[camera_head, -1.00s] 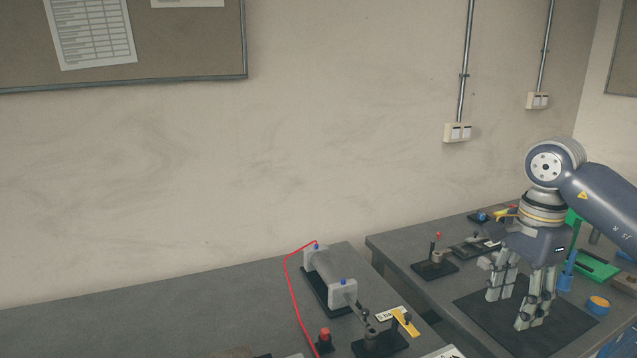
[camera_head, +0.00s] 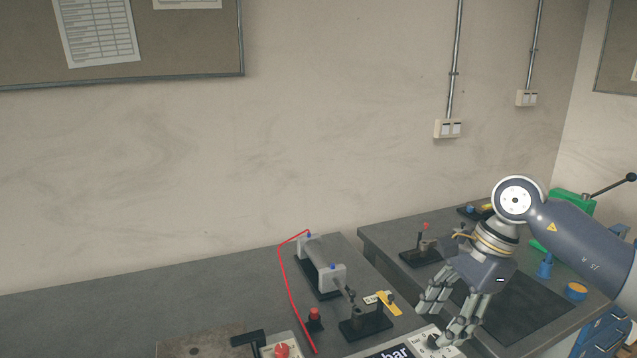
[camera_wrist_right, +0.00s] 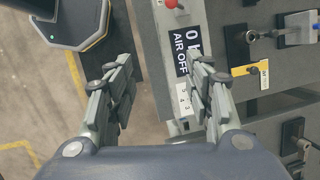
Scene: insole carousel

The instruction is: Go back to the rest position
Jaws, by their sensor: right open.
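My right gripper (camera_head: 436,318) is open and empty, pointing down in front of the gap between the two grey benches in the head view. In the right wrist view its two fingers (camera_wrist_right: 162,75) are spread apart with nothing between them. My left gripper is in neither view.
The left bench (camera_head: 150,295) carries a grey two-block fixture (camera_head: 331,276) with a red hose, a red button (camera_head: 314,318) and a clamp (camera_head: 365,325). The right bench holds a dark mat (camera_head: 525,310), a small clamp (camera_head: 424,250) and an orange-topped blue pot (camera_head: 577,291).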

